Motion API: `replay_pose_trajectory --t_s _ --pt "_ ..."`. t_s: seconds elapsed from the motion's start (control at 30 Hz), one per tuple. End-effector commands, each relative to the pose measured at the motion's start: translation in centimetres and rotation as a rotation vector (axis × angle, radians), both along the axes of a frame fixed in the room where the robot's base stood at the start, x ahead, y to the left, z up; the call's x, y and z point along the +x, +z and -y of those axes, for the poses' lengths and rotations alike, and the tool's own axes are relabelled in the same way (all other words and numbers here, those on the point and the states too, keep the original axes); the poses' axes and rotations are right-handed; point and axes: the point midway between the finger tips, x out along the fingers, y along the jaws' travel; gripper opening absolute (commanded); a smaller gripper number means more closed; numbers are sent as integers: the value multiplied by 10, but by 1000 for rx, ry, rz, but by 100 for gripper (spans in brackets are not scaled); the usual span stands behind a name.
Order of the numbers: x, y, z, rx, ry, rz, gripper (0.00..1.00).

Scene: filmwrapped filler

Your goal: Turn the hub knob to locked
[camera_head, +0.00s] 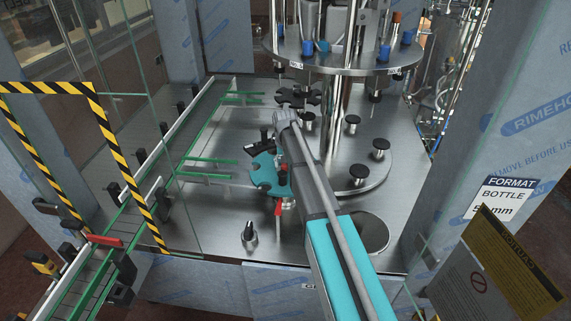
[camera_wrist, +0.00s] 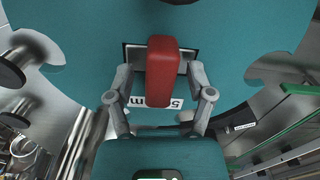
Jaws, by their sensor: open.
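The red hub knob (camera_wrist: 162,72) is an upright block on the teal star wheel (camera_wrist: 85,80) in the wrist view. My gripper (camera_wrist: 161,80) is open, with one finger on each side of the knob. Small gaps seem to show between the fingers and the knob; contact is hard to judge. A dark-edged plate and a white label lie under the knob, and the label is partly covered. In the head view, the teal star wheel (camera_head: 264,176) shows left of my arm, which hides part of it. The lock marking cannot be read.
A conveyor with green rails (camera_head: 208,161) runs along the left. A raised round carousel (camera_head: 345,61) stands behind, over a disc with several black-topped posts. A yellow-black striped frame (camera_head: 131,166) is at left. A warning panel (camera_head: 498,267) stands at lower right.

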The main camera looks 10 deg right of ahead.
Motion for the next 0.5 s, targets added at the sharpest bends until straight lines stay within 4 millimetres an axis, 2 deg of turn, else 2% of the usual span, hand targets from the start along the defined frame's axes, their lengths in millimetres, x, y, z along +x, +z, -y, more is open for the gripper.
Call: replay_pose_trajectory --t_s 0.5 --pt "0 0 0 0 348 0 69"
